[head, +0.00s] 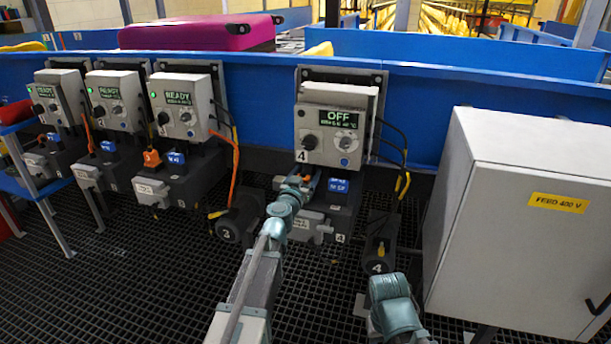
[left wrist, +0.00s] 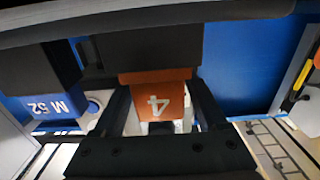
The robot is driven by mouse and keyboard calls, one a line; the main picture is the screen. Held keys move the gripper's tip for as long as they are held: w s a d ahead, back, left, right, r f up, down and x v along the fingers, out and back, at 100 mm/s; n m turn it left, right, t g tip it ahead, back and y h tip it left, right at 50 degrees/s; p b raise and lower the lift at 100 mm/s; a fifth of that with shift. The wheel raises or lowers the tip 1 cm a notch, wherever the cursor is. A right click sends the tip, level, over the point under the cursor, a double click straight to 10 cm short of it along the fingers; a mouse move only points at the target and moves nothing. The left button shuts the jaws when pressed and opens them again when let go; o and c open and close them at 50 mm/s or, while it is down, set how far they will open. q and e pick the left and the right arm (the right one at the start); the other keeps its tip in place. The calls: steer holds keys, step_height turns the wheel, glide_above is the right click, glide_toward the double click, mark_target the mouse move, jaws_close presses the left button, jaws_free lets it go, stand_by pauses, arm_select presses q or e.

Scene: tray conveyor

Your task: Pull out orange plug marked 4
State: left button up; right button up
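The orange plug marked 4 (left wrist: 158,98) sits in the underside of a dark housing in the left wrist view. Its number is upside down there. My left gripper (left wrist: 160,112) has one finger on each side of it, with narrow gaps showing beside its lower part. The fingers look open around the plug, not clamped. In the head view my left gripper (head: 303,182) is at the station 4 socket and covers most of the plug. The station 4 control box (head: 335,125) above reads OFF. A blue plug (head: 339,185) is just right of the gripper. My right gripper is not visible.
Several similar stations stand to the left, reading READY, one with an orange plug (head: 152,158). A large grey cabinet (head: 535,220) marked FEED 400 V is at the right. A pink suitcase (head: 198,32) lies on the conveyor behind. Cables (head: 403,160) hang right of box 4.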

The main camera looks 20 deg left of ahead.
arm_select(q)
jaws_close()
steer(key=shift+r, duration=0.2)
steer(key=shift+r+p, duration=1.25)
steer(key=shift+p, duration=0.15)
steer(key=shift+s, duration=0.1)
steer(key=s, duration=0.9)
steer(key=shift+s+a, duration=0.15)
steer(key=shift+s, duration=0.25)
stand_by(0.6)
steer(key=shift+r, duration=0.1)
